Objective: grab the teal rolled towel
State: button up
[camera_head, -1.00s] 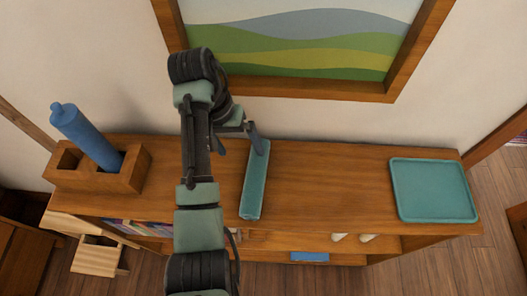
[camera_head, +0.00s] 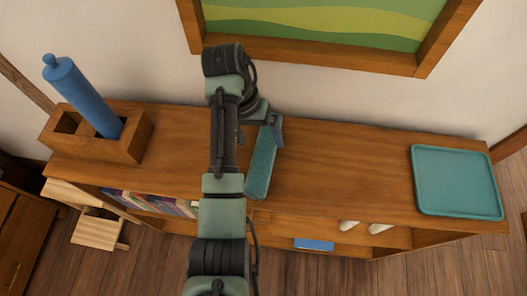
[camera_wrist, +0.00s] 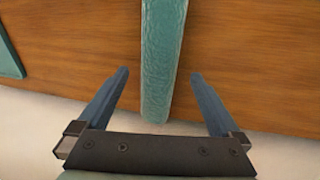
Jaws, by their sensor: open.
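The teal rolled towel (camera_head: 261,168) lies lengthwise from front to back on the wooden shelf top, and my arm stands just left of it. My gripper (camera_head: 271,128) is at the towel's far end, the one nearer the wall, and is partly hidden by the arm. In the wrist view my gripper (camera_wrist: 160,74) is open, with one blue-grey finger on each side of the towel (camera_wrist: 163,50). There is a gap between the towel and each finger. The towel's end reaches back between the fingers. I cannot tell how deep the fingers sit beside it.
A teal tray (camera_head: 457,183) lies at the right end of the shelf top (camera_head: 340,170). A wooden holder (camera_head: 122,148) with a blue bottle-like cylinder (camera_head: 83,94) stands at the left end. A framed picture (camera_head: 350,58) hangs behind. The top between towel and tray is clear.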

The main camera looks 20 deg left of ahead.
aim_at(261, 145)
jog(key=shift+x, duration=1.9)
jog(key=shift+s, duration=0.15)
jog(key=c, duration=1.4)
jog(key=shift+r, duration=0.1)
jog(key=shift+a+r, duration=0.1)
